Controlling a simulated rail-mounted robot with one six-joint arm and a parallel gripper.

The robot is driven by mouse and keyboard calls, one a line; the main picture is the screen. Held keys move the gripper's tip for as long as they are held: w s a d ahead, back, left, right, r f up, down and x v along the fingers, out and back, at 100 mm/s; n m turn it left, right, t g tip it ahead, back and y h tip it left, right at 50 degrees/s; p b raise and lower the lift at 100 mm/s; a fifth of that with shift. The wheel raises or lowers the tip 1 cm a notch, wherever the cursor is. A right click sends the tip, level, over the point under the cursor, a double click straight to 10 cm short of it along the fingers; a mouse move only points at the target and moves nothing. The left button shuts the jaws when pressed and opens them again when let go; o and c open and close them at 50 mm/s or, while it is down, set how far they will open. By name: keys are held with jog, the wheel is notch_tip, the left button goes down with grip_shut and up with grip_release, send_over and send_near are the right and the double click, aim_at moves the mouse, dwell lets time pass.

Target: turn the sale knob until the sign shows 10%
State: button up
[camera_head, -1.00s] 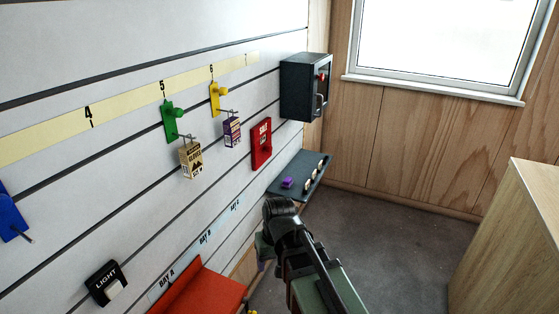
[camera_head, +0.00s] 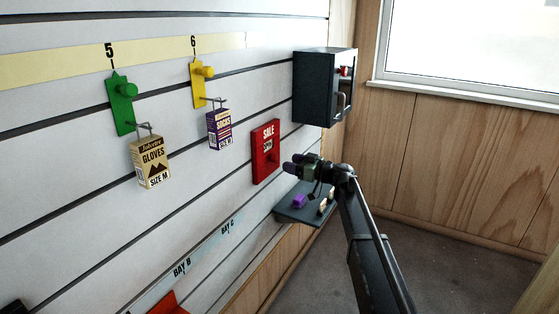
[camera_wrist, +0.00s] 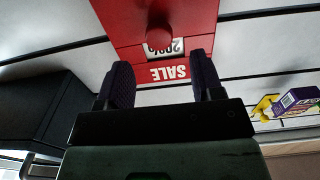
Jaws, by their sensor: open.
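The red sale sign (camera_head: 258,170) is fixed on the slatted wall, with SALE lettering and a small white window (camera_head: 268,145). In the wrist view it appears upside down, with a round red knob (camera_wrist: 159,38) in front of part of the window.
A dark box (camera_head: 312,90) with a handle hangs above right of the sign. A dark shelf (camera_head: 293,214) with a purple item (camera_head: 300,201) is below. Gloves (camera_head: 151,163) and socks (camera_head: 219,131) hang on hooks to the left. The floor at right is clear.

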aim_at(278, 159)
jog(key=x, duration=0.6)
jog(key=shift+w+a, duration=0.15)
jog(key=shift+a, duration=0.05)
jog(key=c, duration=0.9)
